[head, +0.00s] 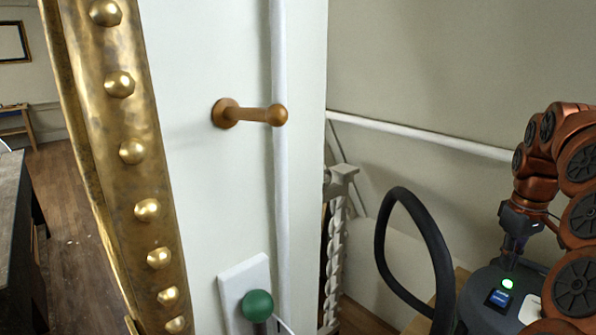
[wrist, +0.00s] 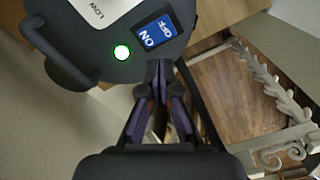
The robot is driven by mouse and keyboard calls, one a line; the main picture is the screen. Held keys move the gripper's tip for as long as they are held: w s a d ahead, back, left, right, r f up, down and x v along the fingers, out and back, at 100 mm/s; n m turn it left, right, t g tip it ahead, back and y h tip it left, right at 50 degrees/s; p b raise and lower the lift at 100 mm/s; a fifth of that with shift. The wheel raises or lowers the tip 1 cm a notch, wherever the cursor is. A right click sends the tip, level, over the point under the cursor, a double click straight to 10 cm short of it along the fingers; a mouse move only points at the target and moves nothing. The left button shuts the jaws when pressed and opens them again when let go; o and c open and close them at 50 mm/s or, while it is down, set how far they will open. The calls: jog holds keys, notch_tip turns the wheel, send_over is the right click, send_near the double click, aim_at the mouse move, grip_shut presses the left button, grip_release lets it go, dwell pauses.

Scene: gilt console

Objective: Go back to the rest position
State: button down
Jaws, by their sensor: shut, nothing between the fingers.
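My gripper (head: 513,258) is at the right of the head view, pointing down above a dark grey appliance (head: 478,281). In the wrist view my gripper's fingers (wrist: 160,68) come together at the tips, with nothing between them. Their tips overlap the edge of the appliance (wrist: 95,62) in that view. I cannot tell whether they touch it. The appliance has a lit green light (head: 507,283) and a blue ON/OFF switch (wrist: 158,32), beside a white plate marked LOW.
A black hose-like loop (head: 437,255) rises left of my gripper. A brown peg (head: 250,115) sticks out from the white wall, above a green knob (head: 257,305). A studded gilt strip (head: 110,150) runs down the left. A twisted white balustrade (head: 333,260) stands behind.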

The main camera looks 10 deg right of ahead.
jog(key=s+a+f+n, duration=0.1)
jog(key=s+a, duration=0.2)
jog(key=a, duration=0.8)
jog(key=s+a+f, duration=0.1)
jog(key=s+a, duration=0.2)
jog(key=a, duration=0.8)
jog(key=s+a+f, duration=0.3)
jog(key=s, duration=0.3)
jog(key=s+a+f+m+g, duration=0.1)
jog(key=s+a+f, duration=0.2)
jog(key=s, duration=0.3)
jog(key=s+a+f+m+b, duration=0.1)
jog(key=s+a+f, duration=0.2)
jog(key=s, duration=0.3)
jog(key=shift+a+f+g, duration=0.35)
jog(key=shift+f+g, duration=0.05)
jog(key=shift+f, duration=0.15)
